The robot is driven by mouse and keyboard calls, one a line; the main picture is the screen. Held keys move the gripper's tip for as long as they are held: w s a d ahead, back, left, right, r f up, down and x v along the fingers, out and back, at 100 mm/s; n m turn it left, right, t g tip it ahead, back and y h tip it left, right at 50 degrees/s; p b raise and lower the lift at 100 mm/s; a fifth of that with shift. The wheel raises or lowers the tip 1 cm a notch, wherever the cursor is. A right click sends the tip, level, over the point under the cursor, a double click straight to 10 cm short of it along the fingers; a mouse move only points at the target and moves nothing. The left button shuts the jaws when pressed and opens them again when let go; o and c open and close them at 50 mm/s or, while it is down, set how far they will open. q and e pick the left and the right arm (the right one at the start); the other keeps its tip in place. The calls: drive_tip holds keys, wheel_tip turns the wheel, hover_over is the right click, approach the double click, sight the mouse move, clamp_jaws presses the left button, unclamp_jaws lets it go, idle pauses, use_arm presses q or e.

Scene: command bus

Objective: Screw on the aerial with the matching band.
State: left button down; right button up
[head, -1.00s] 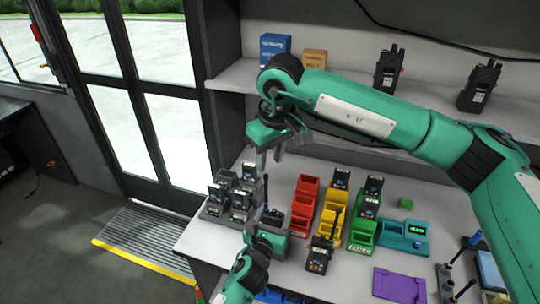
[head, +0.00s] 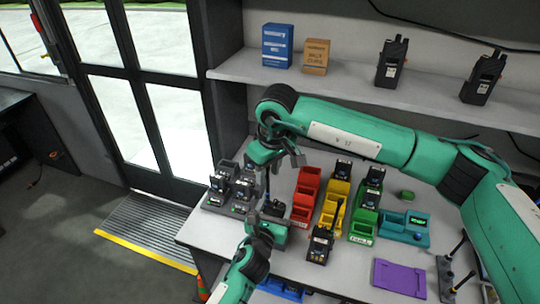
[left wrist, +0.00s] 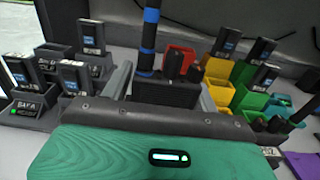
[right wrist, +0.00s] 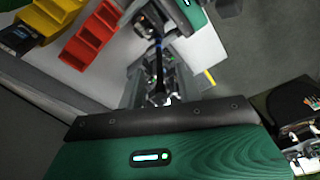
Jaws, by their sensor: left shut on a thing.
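My left gripper (head: 267,228) is shut on a black radio (left wrist: 165,92), held low over the bench's front left. A black aerial (left wrist: 149,35) with blue bands stands upright at the radio in the left wrist view; whether it is seated there is not clear. My right gripper (head: 280,165) is open above the held radio and points down. In the right wrist view the aerial (right wrist: 158,68) shows between the right fingers, apart from them as far as I can tell.
Radios in chargers (head: 240,190) stand close left of my grippers. Red (head: 305,193), yellow (head: 333,203) and green (head: 363,225) bins stand to the right. Another radio (head: 318,245) stands in front. A purple tray (head: 400,278) and teal device (head: 405,228) lie farther right. A shelf (head: 350,92) runs behind.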

sight(267, 181)
drive_tip(key=shift+w+a+f, duration=0.1)
drive_tip(key=shift+w+f, duration=0.05)
drive_tip(key=shift+f, duration=0.8)
drive_tip(key=shift+w+a+f, duration=0.1)
drive_tip(key=shift+f, duration=0.85)
drive_tip(key=shift+c, duration=0.2)
